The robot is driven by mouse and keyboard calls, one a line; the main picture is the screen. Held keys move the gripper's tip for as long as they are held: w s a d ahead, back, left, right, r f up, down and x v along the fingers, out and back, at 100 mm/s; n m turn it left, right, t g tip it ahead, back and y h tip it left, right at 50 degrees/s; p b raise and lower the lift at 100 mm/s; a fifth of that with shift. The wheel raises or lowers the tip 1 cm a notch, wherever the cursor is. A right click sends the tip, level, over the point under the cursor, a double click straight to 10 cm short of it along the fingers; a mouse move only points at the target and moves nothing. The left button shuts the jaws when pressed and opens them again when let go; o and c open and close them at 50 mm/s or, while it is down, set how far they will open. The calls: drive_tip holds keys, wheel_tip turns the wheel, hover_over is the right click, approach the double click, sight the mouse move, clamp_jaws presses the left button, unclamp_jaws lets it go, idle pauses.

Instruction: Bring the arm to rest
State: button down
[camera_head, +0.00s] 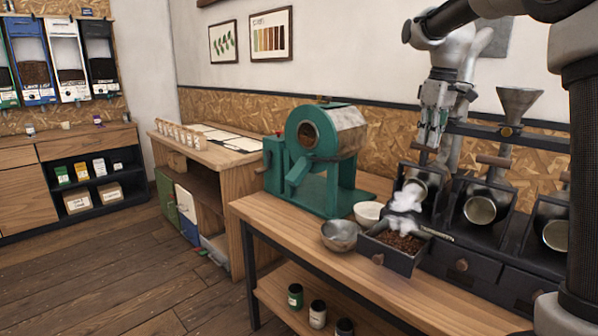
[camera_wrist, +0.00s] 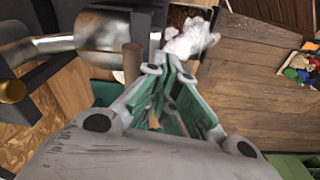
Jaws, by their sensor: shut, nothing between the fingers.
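My gripper (camera_head: 428,143) hangs fingers down in front of the back wall, above the left barrel of a dark sample roaster (camera_head: 420,181). My arm enters from the upper right of the head view and bends down to it. In the wrist view the gripper's green-padded fingers (camera_wrist: 171,66) come together at their tips, shut and empty. A wooden handle (camera_wrist: 132,62) shows close to the fingertips there; I cannot tell whether they touch.
A drawer tray (camera_head: 402,262) of brown beans with white smoke above sits below my gripper. A metal bowl (camera_head: 340,237), a white bowl (camera_head: 368,213) and a green roaster (camera_head: 322,190) stand left of it. A metal funnel (camera_head: 518,103) stands to the right. The floor at left is clear.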

drive_tip(key=s+d+f+m+t, duration=0.1)
drive_tip(key=s+f+m, duration=0.1)
drive_tip(key=s, duration=0.8)
drive_tip(key=s+d+f+m+t, duration=0.1)
drive_tip(key=s+f+m, duration=0.1)
drive_tip(key=s, duration=0.9)
drive_tip(key=s+d+f+m+t, duration=0.1)
drive_tip(key=s+f+m, duration=0.1)
drive_tip(key=s, duration=0.9)
drive_tip(key=shift+f+m+t+h, duration=0.3)
drive_tip(key=shift+f+m, duration=0.1)
drive_tip(key=shift+f, duration=0.4)
drive_tip(key=shift+s+d, duration=0.1)
drive_tip(key=shift+s, duration=0.05)
